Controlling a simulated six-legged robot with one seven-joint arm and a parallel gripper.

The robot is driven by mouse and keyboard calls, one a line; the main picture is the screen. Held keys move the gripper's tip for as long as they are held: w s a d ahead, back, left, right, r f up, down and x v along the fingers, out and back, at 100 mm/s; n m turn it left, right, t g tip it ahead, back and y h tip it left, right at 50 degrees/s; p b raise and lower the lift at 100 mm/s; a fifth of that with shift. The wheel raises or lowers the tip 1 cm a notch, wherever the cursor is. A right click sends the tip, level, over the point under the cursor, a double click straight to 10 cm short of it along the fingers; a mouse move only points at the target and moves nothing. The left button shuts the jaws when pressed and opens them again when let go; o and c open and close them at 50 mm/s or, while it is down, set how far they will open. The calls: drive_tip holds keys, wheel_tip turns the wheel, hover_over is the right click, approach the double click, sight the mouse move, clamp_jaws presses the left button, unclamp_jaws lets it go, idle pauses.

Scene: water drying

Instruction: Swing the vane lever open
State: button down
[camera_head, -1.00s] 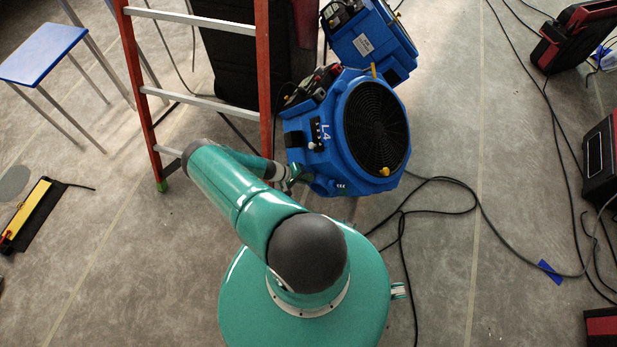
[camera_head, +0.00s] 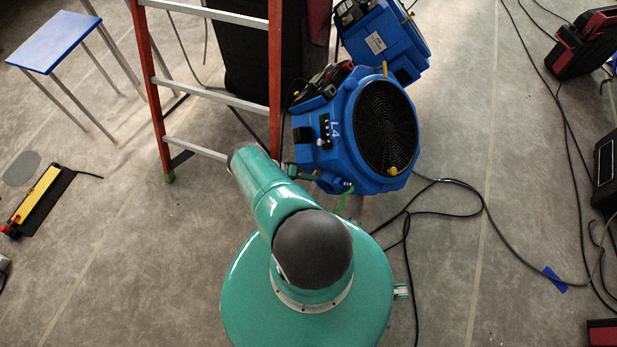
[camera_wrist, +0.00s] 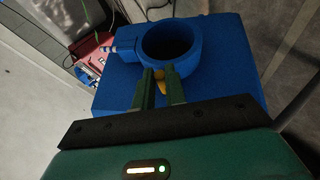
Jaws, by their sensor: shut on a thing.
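A blue blower labelled L4 (camera_head: 335,155) with a round black grille stands ahead of my body in the head view. In the wrist view its blue casing (camera_wrist: 215,85) carries a round blue collar (camera_wrist: 193,68) with a dark opening. A small yellow lever (camera_wrist: 161,88) sits at the collar's near edge. My gripper (camera_wrist: 160,72) has its two green fingers on either side of this lever and is shut on it. The fingers hide part of the lever. In the head view my arm reaches to the blower's left side, and the grip itself is not clear there.
A red-railed ladder (camera_head: 275,70) stands close to the left of the blower. A second blue machine (camera_head: 385,40) is behind it. Black cables (camera_head: 445,213) loop over the floor to the right. A blue-topped stool (camera_head: 53,41) and a yellow-black floor item (camera_head: 38,195) are at left.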

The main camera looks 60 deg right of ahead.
drive_tip(key=shift+w, duration=0.1)
idle(0.3)
drive_tip(key=c, duration=1.7)
unclamp_jaws()
drive_tip(key=shift+c, duration=0.2)
drive_tip(key=s+a+r, duration=0.7)
drive_tip(key=a+r, duration=0.4)
drive_tip(key=r, duration=0.2)
drive_tip(key=shift+s+a, duration=0.3)
drive_tip(key=shift+a, duration=0.1)
drive_tip(key=shift+o, duration=0.2)
